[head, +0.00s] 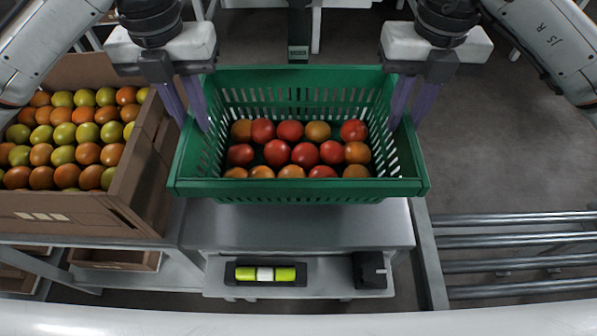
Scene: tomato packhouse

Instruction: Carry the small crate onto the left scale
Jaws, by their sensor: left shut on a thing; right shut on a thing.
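The small crate (298,187) is green with slotted walls and holds several red and orange tomatoes. It is in the middle of the head view, over a grey metal surface (300,226); I cannot tell whether it touches that surface. My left gripper (196,107) is shut on the crate's left wall, with one finger inside and one outside. My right gripper (400,103) is shut on the right wall in the same way. The crate looks about level. I cannot make out which thing is the left scale.
A cardboard box (120,195) of green and orange tomatoes stands close by the crate's left side. A lower shelf (330,280) holds a black tray with a yellow-green item (265,274) and a black block (370,270). Metal rollers (515,240) lie at right.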

